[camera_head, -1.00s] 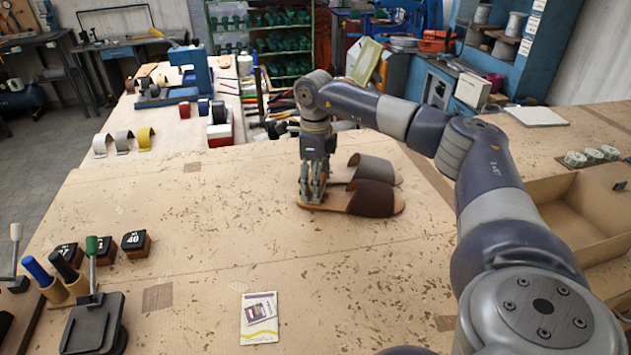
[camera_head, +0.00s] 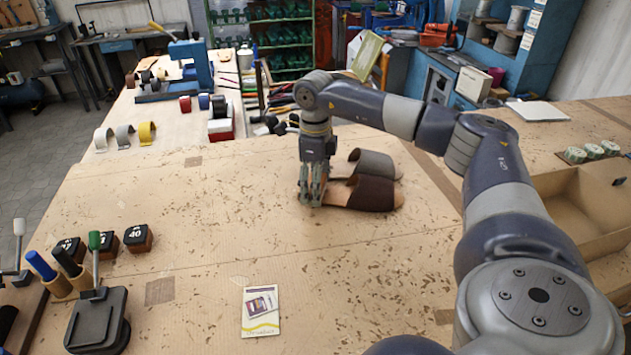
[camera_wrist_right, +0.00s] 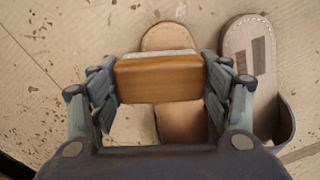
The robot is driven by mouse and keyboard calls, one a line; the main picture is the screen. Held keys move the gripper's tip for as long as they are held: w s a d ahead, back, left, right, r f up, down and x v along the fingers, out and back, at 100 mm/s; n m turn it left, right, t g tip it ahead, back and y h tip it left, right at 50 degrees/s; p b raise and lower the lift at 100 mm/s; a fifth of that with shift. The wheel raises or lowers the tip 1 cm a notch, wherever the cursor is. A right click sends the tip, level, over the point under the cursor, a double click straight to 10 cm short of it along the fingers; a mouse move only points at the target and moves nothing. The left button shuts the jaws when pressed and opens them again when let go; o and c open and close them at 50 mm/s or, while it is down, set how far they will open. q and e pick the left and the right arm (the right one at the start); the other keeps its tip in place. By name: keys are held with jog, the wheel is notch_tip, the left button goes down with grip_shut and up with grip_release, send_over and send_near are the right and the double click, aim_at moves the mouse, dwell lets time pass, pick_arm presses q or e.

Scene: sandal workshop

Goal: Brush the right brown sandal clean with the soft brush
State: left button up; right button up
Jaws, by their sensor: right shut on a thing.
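Two sandals lie side by side on the table. The nearer one (camera_head: 372,193) has a dark brown strap, and the farther one (camera_head: 376,164) has a greyer brown strap. My right gripper (camera_head: 312,194) points down at the left, open-heel end of the nearer sandal. In the right wrist view, it is shut on the soft brush (camera_wrist_right: 160,78), a wooden block with a pale edge. The brush lies across the insole of one sandal (camera_wrist_right: 166,36); I cannot tell if it touches. The other sandal (camera_wrist_right: 241,48) lies to the right, clear of the gripper. My left gripper is not in view.
A card (camera_head: 260,311) lies at the front of the table. Black number blocks (camera_head: 137,238) and a dark stand (camera_head: 97,322) are at the left. An open cardboard box (camera_head: 585,215) is at the right. The table around the sandals is clear.

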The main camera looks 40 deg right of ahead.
dwell(0.4)
jog(key=shift+w+d, duration=0.85)
jog(key=shift+d, duration=0.1)
jog(key=shift+p, duration=0.45)
jog(key=shift+s+a, duration=0.1)
jog(key=shift+s+a, duration=0.75)
jog(key=shift+a, duration=0.1)
jog(key=shift+r, duration=0.1)
